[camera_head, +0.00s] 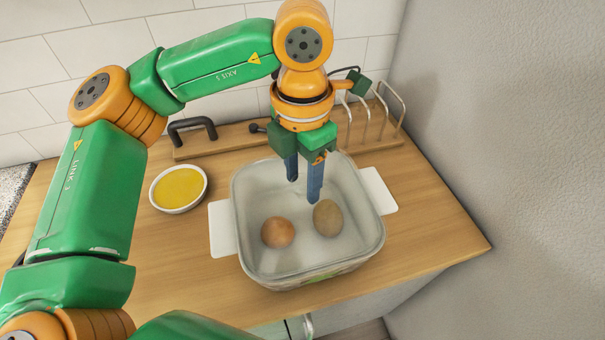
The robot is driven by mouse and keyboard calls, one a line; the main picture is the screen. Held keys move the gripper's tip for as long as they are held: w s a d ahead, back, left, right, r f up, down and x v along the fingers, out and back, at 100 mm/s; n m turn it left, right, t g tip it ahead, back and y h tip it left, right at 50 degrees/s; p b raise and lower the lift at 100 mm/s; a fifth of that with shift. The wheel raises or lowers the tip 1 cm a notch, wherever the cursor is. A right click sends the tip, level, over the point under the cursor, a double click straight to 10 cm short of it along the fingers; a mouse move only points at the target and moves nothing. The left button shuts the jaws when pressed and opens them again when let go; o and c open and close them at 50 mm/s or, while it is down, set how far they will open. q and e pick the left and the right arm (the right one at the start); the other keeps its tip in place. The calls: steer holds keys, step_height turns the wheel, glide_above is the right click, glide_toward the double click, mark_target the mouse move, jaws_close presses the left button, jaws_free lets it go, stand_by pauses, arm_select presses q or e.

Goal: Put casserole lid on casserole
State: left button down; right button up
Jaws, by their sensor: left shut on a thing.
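The casserole (222,230) is a rounded rectangular dish with white side handles, standing on the wooden counter. A clear, glassy casserole lid (345,243) appears to lie over its opening; whether it is fully seated I cannot tell. Two round egg-like things, one orange-brown (278,232) and one olive-brown (327,217), show within the casserole's outline, seemingly through the lid. My left gripper (303,184) points down over the middle of the casserole, its blue fingers shut on the lid; the grip point is hard to make out. My right gripper is not in view.
A white bowl of yellow contents (179,188) stands left of the casserole. A wooden rack with metal loops (378,134) and a board with a dark handle (222,144) line the tiled back wall. A grey wall (510,110) bounds the right side. The front-left counter is clear.

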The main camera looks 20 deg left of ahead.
arm_select(q)
steer(key=shift+f, duration=0.15)
steer(key=shift+c, duration=1.1)
jaws_free()
step_height(320, 180, up, 7)
steer(key=shift+s+r, duration=0.1)
steer(key=shift+r, duration=0.05)
